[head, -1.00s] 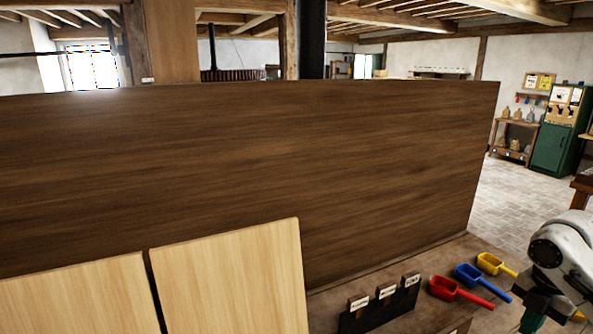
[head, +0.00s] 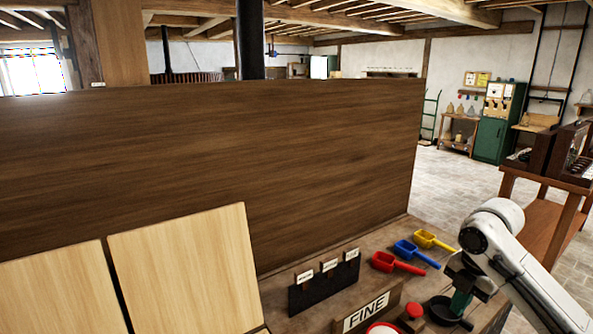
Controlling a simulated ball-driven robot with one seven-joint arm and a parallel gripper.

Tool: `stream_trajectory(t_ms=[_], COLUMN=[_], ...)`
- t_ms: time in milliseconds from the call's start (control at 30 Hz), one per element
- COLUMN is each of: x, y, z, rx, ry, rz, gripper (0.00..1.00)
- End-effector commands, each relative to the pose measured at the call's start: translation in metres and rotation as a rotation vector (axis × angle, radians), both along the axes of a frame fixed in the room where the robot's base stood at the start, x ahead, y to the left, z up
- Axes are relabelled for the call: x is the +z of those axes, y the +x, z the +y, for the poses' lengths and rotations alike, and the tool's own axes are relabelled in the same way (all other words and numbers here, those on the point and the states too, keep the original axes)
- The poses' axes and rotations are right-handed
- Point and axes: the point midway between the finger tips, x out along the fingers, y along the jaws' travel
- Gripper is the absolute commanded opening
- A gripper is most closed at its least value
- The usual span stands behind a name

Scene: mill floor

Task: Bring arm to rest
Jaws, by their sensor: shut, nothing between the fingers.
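My arm comes in from the right edge in the head view and bends down over the workbench. My gripper (head: 460,304) is at its lower end, small and dark with a green part, close to a black round dish or pan (head: 438,311). I cannot tell whether it touches the dish. The fingers are shut with nothing held between them.
Red (head: 392,263), blue (head: 413,253) and yellow (head: 432,240) scoops lie on the bench. A dark card holder (head: 325,286) and a "FINE" sign (head: 366,310) stand nearby. A tall brown panel (head: 330,150) closes the back. Pale floor (head: 450,185) lies open beyond.

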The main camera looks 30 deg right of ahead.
Motion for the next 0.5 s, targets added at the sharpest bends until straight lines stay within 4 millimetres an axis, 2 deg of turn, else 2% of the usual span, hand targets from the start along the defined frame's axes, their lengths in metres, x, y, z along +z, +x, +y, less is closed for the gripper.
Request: stream_trajectory(t_ms=[267,367,500], x=[-0.008,-0.012,-0.025], y=[0.042,0.057,0.075], z=[0.061,0.091,0.148], rx=[-0.092,-0.151,-0.281], ry=[0.076,0.123,0.223], rz=[-0.106,-0.149,-0.199], gripper=[0.0,0.0,0.0])
